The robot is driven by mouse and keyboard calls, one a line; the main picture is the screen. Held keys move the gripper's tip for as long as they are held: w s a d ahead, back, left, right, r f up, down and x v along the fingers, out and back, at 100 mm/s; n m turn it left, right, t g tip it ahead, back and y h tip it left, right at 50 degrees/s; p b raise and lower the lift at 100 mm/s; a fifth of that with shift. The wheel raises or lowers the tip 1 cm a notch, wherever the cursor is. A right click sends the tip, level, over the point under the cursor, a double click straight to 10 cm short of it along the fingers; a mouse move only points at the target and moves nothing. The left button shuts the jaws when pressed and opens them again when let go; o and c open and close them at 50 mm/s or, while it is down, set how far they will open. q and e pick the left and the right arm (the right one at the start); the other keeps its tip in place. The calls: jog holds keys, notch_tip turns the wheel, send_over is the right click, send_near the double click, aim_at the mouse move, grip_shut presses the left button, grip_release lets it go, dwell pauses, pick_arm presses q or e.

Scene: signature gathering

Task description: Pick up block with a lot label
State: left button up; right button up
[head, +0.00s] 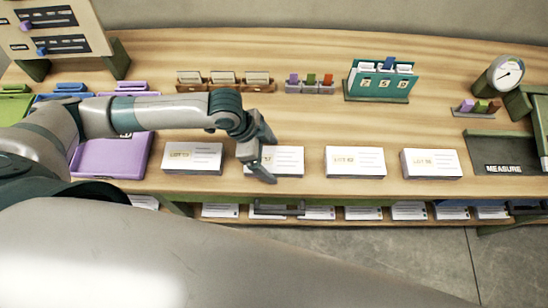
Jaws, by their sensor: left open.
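Several white blocks with lot labels stand in a row along the front of the wooden table. The leftmost block (193,158) has a label whose number I cannot read surely. The second block (287,160) is partly hidden by my left gripper (264,162), which is open, pointing down over its left part. I cannot tell whether the fingers touch it. The third block (355,162) reads like LOT 52. The rightmost block (431,163) also bears a lot label. My right gripper is not in view.
A purple tray (108,158) lies left of the blocks. A dark mat marked MEASURE (500,150) is at the right. Wooden card holders (226,84), a peg rack (310,88), a green file holder (379,84) and a dial gauge (506,74) stand behind. A lower shelf (340,222) holds papers.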

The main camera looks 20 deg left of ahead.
aim_at(279, 159)
pick_arm(q)
jog(key=shift+d+f, duration=0.1)
jog(key=shift+f, duration=0.3)
jog(key=shift+c, duration=0.3)
jog(key=c, duration=1.3)
jog(key=shift+o, duration=0.2)
jog(key=shift+w+r, duration=0.1)
jog(key=shift+r, duration=0.1)
jog(key=shift+r+b, duration=0.4)
jog(key=shift+r, duration=0.25)
notch_tip(279, 159, up, 3)
jog(key=shift+d+f+b, duration=0.1)
jog(key=shift+f+b, duration=0.1)
jog(key=shift+b, duration=0.25)
jog(key=s+d+r+b, duration=0.2)
jog(key=s+d+r, duration=0.2)
jog(key=d, duration=0.6)
notch_tip(279, 159, up, 3)
jog(key=shift+d+f, duration=0.1)
jog(key=shift+d, duration=0.3)
jog(key=shift+s, duration=0.1)
